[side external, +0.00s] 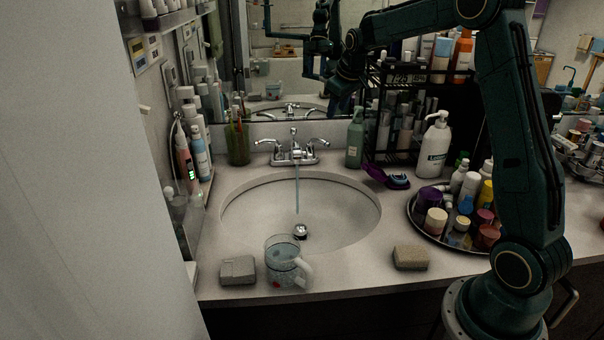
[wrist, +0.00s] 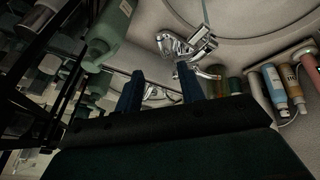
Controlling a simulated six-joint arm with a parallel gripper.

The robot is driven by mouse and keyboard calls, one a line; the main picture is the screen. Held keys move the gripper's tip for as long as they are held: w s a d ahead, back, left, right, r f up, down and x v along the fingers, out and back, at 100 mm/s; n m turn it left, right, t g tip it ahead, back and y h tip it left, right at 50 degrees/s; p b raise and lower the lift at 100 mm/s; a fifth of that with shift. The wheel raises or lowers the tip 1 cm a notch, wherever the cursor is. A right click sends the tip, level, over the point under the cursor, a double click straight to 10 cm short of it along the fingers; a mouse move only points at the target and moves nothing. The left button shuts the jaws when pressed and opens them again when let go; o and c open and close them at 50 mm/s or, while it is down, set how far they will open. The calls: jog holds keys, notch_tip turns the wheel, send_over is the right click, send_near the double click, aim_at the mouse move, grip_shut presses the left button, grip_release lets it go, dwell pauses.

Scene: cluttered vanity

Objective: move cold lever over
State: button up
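The chrome faucet (side external: 295,152) stands behind the sink with a lever on each side, and water runs from its spout. The right lever (side external: 318,142), on the green soap bottle's side, shows in the wrist view (wrist: 170,43). The left lever (side external: 266,143) shows in the wrist view (wrist: 210,73). No hot or cold marking is readable. My gripper (side external: 334,112) hangs above and behind the right lever, near the mirror. In the wrist view its two fingers (wrist: 160,92) are apart with nothing held between them; the faucet is beyond the tips.
The green soap bottle (side external: 355,143) stands right of the faucet, before a black rack (side external: 400,130). A purple item (side external: 376,174) lies nearby. A green cup (side external: 238,145) stands left. A clear mug (side external: 283,262) sits on the front counter. The mirror (side external: 275,55) is close behind.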

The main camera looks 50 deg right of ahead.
jog(key=shift+c, duration=0.2)
jog(key=shift+w+a, duration=0.1)
jog(key=shift+a, duration=0.05)
jog(key=c, duration=0.7)
jog(key=shift+w+a+f, duration=0.2)
jog(key=shift+f, duration=0.1)
grip_shut()
jog(key=shift+w+a+f+m+g+h, duration=0.1)
jog(key=shift+w+a+f+m+h, duration=0.2)
jog(key=shift+w+a+f+h, duration=0.25)
jog(key=shift+w+a+f+m+g+h, duration=0.1)
jog(key=shift+w+a+f+m+h, duration=0.35)
jog(key=shift+a, duration=0.3)
jog(key=shift+w+a+f+m+g+h, duration=0.15)
jog(key=shift+w+a+f+h, duration=0.2)
jog(key=shift+a+f+h, duration=0.3)
